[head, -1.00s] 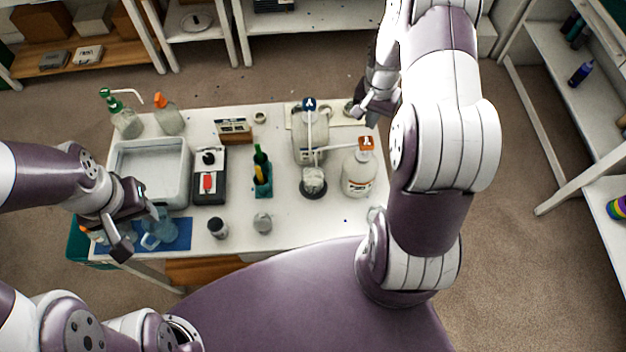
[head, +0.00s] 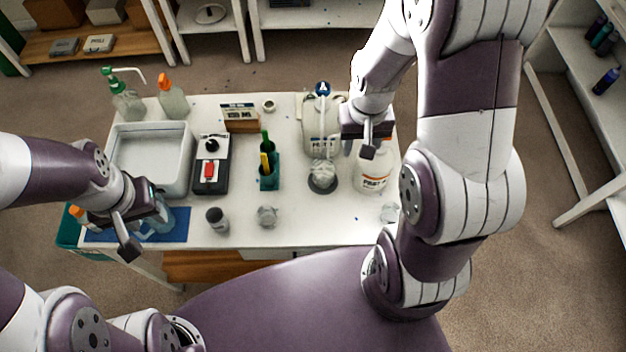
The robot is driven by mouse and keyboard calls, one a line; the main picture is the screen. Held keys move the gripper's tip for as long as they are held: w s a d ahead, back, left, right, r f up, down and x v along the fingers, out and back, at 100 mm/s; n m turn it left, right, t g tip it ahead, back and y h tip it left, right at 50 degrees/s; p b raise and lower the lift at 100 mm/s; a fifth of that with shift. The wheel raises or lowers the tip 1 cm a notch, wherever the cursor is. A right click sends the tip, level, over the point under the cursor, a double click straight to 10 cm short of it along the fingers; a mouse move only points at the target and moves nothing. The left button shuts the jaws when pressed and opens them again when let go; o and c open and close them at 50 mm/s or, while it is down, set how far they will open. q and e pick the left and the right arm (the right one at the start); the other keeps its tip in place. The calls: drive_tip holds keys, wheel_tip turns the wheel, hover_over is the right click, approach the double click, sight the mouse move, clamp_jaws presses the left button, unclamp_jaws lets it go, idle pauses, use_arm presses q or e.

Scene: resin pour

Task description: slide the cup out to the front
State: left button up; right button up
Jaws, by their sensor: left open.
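A clear, pale cup (head: 322,174) stands on a dark round base (head: 324,187), under the spouts of two pump jugs. The rear jug (head: 318,135) has a blue cap marked A; the right jug (head: 372,177) is partly hidden by my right gripper. My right gripper (head: 360,150) points down just behind and to the right of the cup, apart from it; its jaw opening is unclear. My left gripper (head: 146,230) is open over the blue mat (head: 176,230) at the front left, far from the cup.
The table (head: 325,225) is bare in front of the base.

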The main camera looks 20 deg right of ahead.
drive_tip(key=s+a+f+n+b, duration=0.4)
drive_tip(key=a+f+b, duration=0.2)
drive_tip(key=n+h+p, duration=0.2)
drive_tip(key=n+h, duration=0.2)
drive_tip(key=n, duration=1.2)
approach(331, 184)
wheel_tip(331, 184, up, 5)
drive_tip(key=s+a, duration=0.1)
drive_tip(key=a, duration=0.2)
use_arm(q)
wheel_tip(331, 184, down, 7)
use_arm(e)
drive_tip(key=shift+w+d+f+n+t, duration=0.1)
drive_tip(key=shift+w+n+t, duration=0.1)
drive_tip(key=shift+n+t, duration=0.25)
use_arm(q)
drive_tip(key=shift+r, duration=0.1)
use_arm(e)
drive_tip(key=shift+h, duration=0.3)
drive_tip(key=x, duration=1.2)
drive_tip(key=shift+f, duration=0.35)
use_arm(q)
drive_tip(key=shift+r, duration=0.35)
use_arm(e)
drive_tip(key=shift+s, duration=0.1)
